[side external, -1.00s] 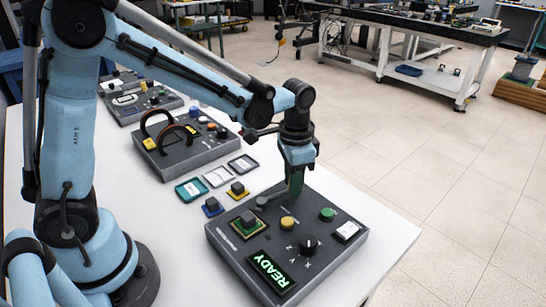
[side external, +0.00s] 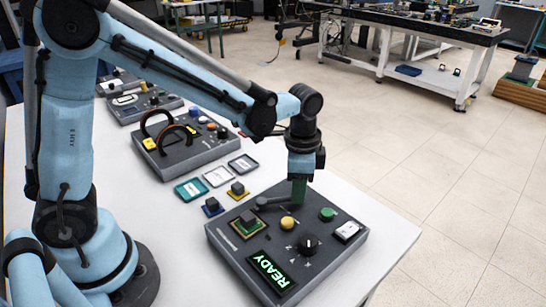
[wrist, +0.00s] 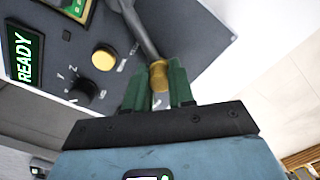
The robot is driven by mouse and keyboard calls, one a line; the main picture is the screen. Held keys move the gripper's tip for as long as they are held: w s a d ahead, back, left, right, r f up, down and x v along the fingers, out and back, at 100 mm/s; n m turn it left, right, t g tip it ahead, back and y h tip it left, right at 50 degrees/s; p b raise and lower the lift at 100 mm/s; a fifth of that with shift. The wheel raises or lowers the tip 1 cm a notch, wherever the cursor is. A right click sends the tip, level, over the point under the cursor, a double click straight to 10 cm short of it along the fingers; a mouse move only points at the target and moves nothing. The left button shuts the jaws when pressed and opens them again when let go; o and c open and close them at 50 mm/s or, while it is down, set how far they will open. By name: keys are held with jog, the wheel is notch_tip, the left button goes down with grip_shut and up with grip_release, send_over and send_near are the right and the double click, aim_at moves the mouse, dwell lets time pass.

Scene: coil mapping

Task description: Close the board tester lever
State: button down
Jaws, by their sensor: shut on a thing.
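The board tester (side external: 318,262) is a dark grey box on the white table, with its green READY display (side external: 272,272) lit. Its grey lever (side external: 275,201) lies low along the back of the panel in the side view. In the wrist view the lever's grey arm (wrist: 143,32) ends in a brass-coloured knob (wrist: 158,75). My gripper (wrist: 160,82) has its green fingers on both sides of that knob, shut on it. In the side view my gripper (side external: 298,198) points down at the tester's back edge, and the knob is hidden there.
Next to the lever are a yellow button (side external: 287,223), a black dial (side external: 307,243), a green button (side external: 327,214) and a white switch (side external: 346,231). Small trays (side external: 218,177) and chips lie to the left. Another device with cables (side external: 185,150) stands behind.

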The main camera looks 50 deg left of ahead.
jog(key=c, duration=1)
grip_release()
jog(key=shift+o, duration=0.2)
jog(key=shift+r, duration=0.15)
notch_tip(320, 180, up, 12)
jog(key=shift+s, duration=0.1)
jog(key=s+a+f+n+t, duration=0.4)
jog(key=s+a+n+t, duration=0.3)
jog(key=s+a+n, duration=0.1)
jog(key=shift+s+n, duration=0.4)
jog(key=shift+n, duration=0.2)
